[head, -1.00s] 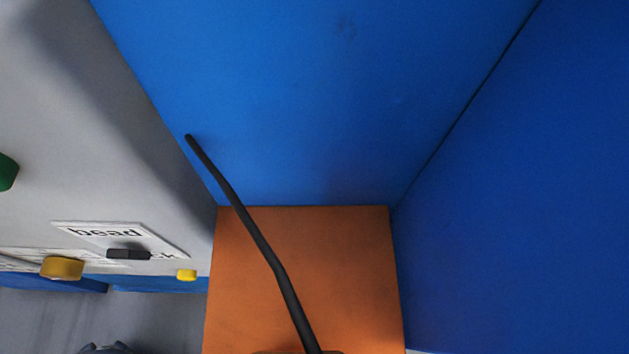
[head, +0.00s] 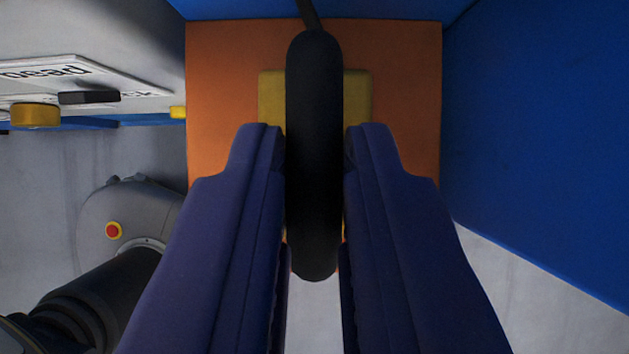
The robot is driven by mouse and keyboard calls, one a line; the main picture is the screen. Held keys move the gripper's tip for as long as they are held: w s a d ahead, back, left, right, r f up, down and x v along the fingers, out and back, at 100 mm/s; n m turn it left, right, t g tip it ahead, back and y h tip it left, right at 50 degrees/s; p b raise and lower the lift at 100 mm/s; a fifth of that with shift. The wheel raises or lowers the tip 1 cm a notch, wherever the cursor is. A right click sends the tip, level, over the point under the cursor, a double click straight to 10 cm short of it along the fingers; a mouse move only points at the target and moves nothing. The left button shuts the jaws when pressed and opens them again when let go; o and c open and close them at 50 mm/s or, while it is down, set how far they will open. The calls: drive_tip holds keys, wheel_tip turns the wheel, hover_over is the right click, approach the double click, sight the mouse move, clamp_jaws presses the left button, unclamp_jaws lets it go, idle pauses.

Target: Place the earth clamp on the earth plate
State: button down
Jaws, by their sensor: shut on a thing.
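The earth clamp (head: 313,200) shows as a long rounded black body, with a black cable leaving its far end at the top. A yellow block (head: 358,95) shows behind the black body on both sides; I cannot tell whether it is part of the clamp. My gripper (head: 314,140) has two dark blue fingers, one on each side of the black body, shut on it. The clamp is over or on an orange surface (head: 410,100); whether it still touches that surface is hidden. I cannot make out an earth plate.
A blue wall (head: 540,130) stands close on the right. At the left is a grey panel with a label (head: 60,75), a yellow knob (head: 35,115) and a black handle (head: 88,97). Below it, a grey housing has a red button (head: 113,230). Grey floor shows at lower left and right.

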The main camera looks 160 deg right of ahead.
drive_tip(key=c, duration=1.1)
unclamp_jaws()
drive_tip(key=p+v, duration=0.4)
drive_tip(key=v, duration=0.8)
drive_tip(key=shift+s, duration=0.1)
